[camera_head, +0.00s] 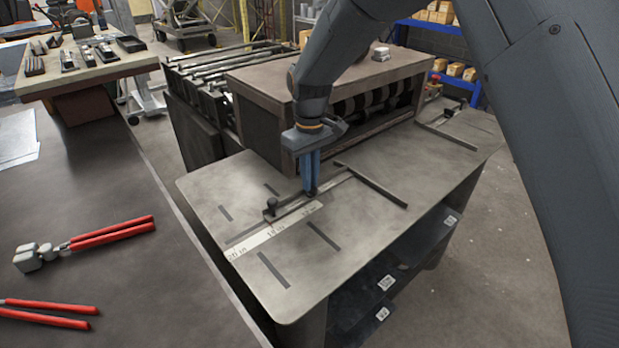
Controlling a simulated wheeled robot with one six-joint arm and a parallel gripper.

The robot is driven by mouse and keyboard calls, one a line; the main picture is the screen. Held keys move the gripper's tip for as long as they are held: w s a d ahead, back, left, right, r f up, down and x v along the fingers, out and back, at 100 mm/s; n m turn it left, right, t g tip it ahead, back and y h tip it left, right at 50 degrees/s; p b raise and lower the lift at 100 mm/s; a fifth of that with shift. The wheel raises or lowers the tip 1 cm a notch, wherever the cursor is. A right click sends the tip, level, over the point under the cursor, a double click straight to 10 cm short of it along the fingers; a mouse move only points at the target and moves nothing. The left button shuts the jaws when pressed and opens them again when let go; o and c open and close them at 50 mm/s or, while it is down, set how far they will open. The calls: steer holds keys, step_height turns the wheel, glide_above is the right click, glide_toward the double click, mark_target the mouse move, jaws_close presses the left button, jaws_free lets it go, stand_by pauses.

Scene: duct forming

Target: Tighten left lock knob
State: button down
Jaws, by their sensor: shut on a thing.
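My gripper (310,188) comes down from above onto the metal table of the machine, its blue fingers pointing straight down. It is shut on the left lock knob (312,193), a small dark piece at the fingertips, mostly hidden by them. The knob sits at the near guide (290,209), a dark bar lying beside a pale ruler strip (262,237) with inch marks. A small dark upright post (271,203) stands on the left end of this guide, apart from the fingers. How far the knob is turned cannot be seen.
The roller machine housing (255,88) stands right behind my gripper. A raised bar (370,184) lies to the right on the metal table (225,190). Another guide (447,137) is at the far right. Red-handled tools (110,232) lie on the dark bench at left.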

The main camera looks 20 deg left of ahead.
steer(key=shift+r, duration=0.1)
steer(key=c, duration=1.9)
jaws_free()
steer(key=shift+o, duration=0.2)
step_height(320, 180, up, 8)
steer(key=shift+f+b, duration=0.15)
steer(key=shift+b, duration=1)
